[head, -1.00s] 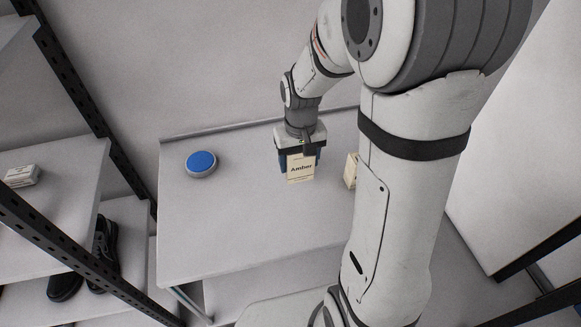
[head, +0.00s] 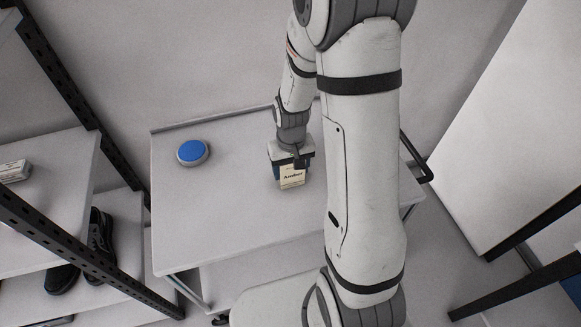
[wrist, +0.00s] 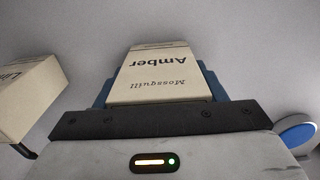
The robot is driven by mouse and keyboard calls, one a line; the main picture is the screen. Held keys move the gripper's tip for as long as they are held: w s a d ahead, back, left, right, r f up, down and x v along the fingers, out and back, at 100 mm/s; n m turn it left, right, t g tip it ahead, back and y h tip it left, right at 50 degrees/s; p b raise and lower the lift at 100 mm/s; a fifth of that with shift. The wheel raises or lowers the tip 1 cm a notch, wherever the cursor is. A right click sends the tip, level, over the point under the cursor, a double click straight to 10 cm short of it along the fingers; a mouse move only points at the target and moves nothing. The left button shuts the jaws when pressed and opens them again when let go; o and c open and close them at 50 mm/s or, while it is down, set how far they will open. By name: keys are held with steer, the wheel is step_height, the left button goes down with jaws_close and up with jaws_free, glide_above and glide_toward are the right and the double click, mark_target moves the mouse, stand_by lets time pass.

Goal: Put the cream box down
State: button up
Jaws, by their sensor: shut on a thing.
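A cream box (head: 291,178) labelled "Amber" is between the blue fingers of my gripper (head: 291,169), over the middle of the grey-white table (head: 225,215) in the head view. My gripper is shut on it. In the wrist view the box (wrist: 160,75) sits upside down in the picture between the fingers (wrist: 158,88), with "Mossquill" printed under "Amber". The box looks near the table surface, but I cannot tell whether it touches.
A blue-topped round disc (head: 193,152) sits on the table to the left. A second cream box (wrist: 28,95) stands left in the wrist view; my arm hides it in the head view. Shelves with black shoes (head: 100,235) are left. The table's front left is clear.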

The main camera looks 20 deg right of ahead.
steer(key=o, duration=1.1)
step_height(320, 180, up, 12)
steer(key=shift+r, duration=0.15)
steer(key=s+r+t, duration=0.1)
steer(key=s+r, duration=0.2)
steer(key=s, duration=0.1)
steer(key=s+r+t, duration=0.1)
steer(key=s+r, duration=0.2)
steer(key=s, duration=0.2)
steer(key=s+r+t, duration=0.1)
steer(key=s+r, duration=0.2)
steer(key=s, duration=0.2)
steer(key=shift+s+a+r, duration=0.15)
steer(key=shift+a+r, duration=0.15)
steer(key=shift+a, duration=0.05)
